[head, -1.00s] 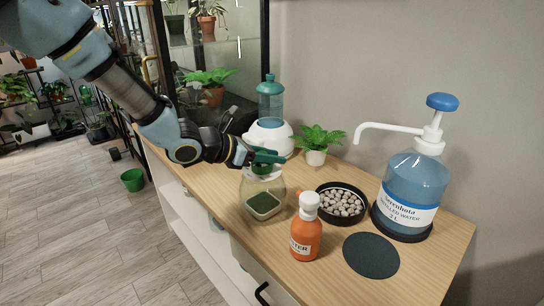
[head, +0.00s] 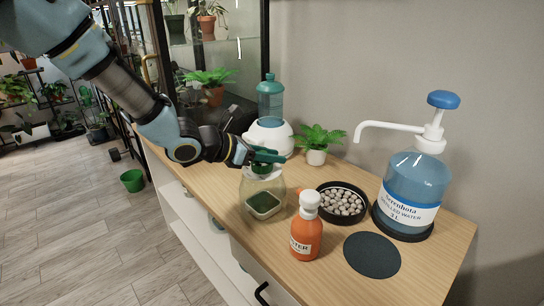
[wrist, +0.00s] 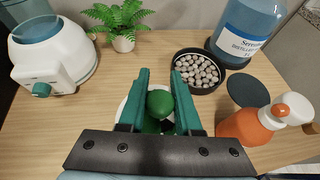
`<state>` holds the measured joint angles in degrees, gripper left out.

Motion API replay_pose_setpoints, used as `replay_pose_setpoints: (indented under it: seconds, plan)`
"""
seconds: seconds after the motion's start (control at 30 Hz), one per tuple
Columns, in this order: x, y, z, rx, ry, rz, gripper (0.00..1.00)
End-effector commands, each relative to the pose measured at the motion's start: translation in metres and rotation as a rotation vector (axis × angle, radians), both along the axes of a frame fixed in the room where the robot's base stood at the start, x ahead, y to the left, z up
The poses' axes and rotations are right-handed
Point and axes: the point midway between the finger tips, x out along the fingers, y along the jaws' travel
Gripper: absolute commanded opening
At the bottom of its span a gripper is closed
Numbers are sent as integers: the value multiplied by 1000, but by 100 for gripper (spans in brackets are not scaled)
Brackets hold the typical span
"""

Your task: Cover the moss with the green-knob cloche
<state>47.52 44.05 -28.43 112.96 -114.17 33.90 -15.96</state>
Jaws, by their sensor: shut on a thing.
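The green-knob cloche (head: 250,187) is a clear glass dome with a pale cap. Its green knob (wrist: 160,103) shows between my fingers in the wrist view. My gripper (head: 268,156) is shut on this knob, above the dome. The moss (head: 263,203) is a dark green patch in a small pale dish on the wooden top. In the head view it shows through the cloche's glass, and the dome's outline surrounds the dish. I cannot tell whether the cloche's rim touches the top. In the wrist view my gripper hides the moss.
An orange bottle (head: 305,238) stands close in front, right of the cloche. A black tray of pebbles (head: 342,203), a dark round mat (head: 372,255) and a big blue water bottle (head: 412,185) are to the right. A potted fern (head: 317,142) and a white-based dispenser (head: 270,132) stand behind.

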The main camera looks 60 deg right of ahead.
Motion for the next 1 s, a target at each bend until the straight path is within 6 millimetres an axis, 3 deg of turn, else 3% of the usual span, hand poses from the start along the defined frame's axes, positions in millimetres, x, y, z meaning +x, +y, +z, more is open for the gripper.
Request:
replay_pose_setpoints:
  seconds: [0.13, 0.17, 0.47, 0.77, 1.0]
  plan:
    - [0, -1, 2, -4, 1, 0, 0]
    - [0, -1, 2, -4, 1, 0, 34]
    - [0, 0, 1, -2, 1, 0, 68]
    - [2, 2, 0, 2, 0, 2, 68]
    - [18, 28, 15, -1, -2, 5, 68]
